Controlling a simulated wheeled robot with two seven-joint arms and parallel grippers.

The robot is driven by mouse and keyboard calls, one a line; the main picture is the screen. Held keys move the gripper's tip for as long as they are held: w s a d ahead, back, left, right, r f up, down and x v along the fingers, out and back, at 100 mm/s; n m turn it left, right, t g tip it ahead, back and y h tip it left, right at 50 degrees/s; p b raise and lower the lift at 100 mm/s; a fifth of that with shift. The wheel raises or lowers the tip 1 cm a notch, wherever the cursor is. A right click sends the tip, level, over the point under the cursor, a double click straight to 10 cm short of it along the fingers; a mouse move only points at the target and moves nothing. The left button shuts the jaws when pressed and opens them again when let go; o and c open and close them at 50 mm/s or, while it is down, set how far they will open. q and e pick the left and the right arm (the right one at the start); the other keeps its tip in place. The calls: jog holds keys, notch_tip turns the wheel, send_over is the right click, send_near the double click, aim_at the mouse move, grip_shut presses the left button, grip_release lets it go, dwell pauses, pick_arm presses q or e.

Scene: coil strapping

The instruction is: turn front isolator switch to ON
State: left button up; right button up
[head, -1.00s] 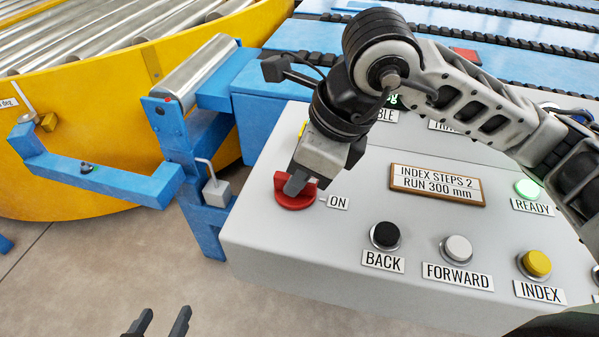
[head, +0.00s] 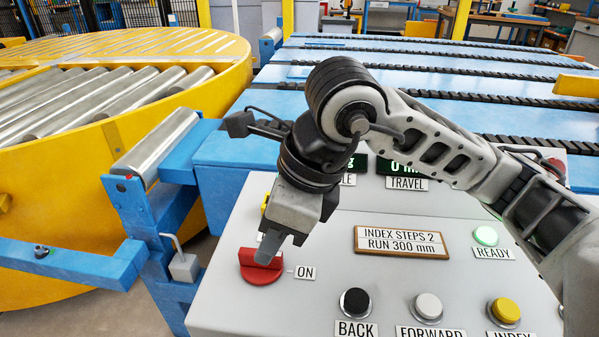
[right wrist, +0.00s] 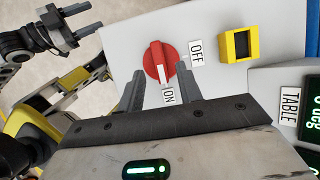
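The red rotary isolator switch (head: 260,270) is on the front left of the grey panel, beside its ON label (head: 305,273). In the right wrist view the switch (right wrist: 153,62) shows a raised grip whose white mark points toward the ON label (right wrist: 169,96); the OFF label (right wrist: 196,52) is at its upper right. My right gripper (head: 270,248) is over the switch. In the wrist view its fingers (right wrist: 161,80) are apart on either side of the grip, with gaps visible; contact cannot be told. My left gripper (right wrist: 86,22) is open and empty, off to the side.
BACK (head: 355,302), FORWARD (head: 427,307) and INDEX (head: 504,312) buttons line the panel's front. A green READY lamp (head: 486,236) is lit. A yellow-framed part (right wrist: 239,45) sits beyond OFF. A blue bracket (head: 75,265) and the yellow turntable (head: 60,190) stand left.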

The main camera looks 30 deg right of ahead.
jog(key=p+v, duration=0.1)
jog(key=v, duration=1.1)
jog(key=shift+r, duration=0.3)
